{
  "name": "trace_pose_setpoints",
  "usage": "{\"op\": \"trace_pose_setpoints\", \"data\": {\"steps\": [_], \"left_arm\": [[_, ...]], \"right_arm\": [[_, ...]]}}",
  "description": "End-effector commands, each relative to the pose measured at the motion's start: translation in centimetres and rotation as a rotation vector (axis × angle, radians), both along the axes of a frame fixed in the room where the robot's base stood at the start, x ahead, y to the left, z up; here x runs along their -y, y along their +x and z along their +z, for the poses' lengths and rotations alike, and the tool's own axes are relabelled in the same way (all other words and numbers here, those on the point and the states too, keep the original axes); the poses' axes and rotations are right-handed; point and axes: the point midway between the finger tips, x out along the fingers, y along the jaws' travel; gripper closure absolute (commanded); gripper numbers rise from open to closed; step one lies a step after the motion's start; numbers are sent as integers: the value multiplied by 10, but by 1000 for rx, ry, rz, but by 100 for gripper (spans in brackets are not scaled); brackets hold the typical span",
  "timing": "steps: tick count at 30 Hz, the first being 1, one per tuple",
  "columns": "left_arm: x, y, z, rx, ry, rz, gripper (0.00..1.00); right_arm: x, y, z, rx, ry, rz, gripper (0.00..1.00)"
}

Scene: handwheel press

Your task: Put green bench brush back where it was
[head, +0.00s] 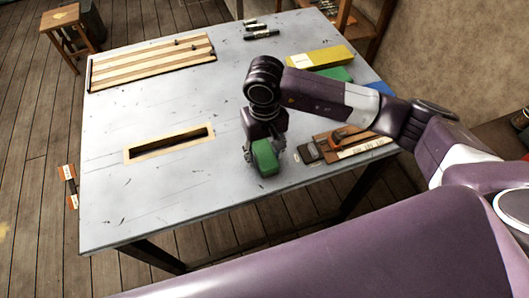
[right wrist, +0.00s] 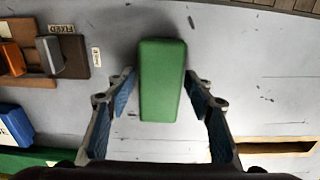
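The green bench brush (head: 264,158) shows as a green block on the grey table, near its front edge. In the right wrist view the brush (right wrist: 162,80) lies lengthwise between the two fingers. My right gripper (right wrist: 160,74) points down around the brush, with a finger on either side. A narrow gap shows at the left finger; the right fingertip is very close to the brush's edge. I cannot see clear contact. The brush's underside is hidden. My left gripper is not in view.
A slotted frame (head: 170,144) lies left of the gripper. A wooden board with a grey block and an orange-handled tool (head: 345,134) lies to the right. Yellow (head: 321,57), green and blue pieces lie behind my arm. A striped panel (head: 150,62) is at back left.

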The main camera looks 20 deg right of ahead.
Motion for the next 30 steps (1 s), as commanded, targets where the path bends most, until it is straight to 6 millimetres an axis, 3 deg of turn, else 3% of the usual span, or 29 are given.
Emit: {"op": "trace_pose_setpoints", "data": {"steps": [12, 14, 24, 30], "left_arm": [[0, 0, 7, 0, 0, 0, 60], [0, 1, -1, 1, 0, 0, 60], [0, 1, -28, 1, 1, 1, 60], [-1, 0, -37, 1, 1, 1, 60]], "right_arm": [[0, 0, 5, -1, 1, -1, 47], [0, 1, 9, 4, 1, 0, 47], [0, 1, 77, 7, 1, 1, 47], [-1, 1, 109, 3, 1, 0, 47]]}}
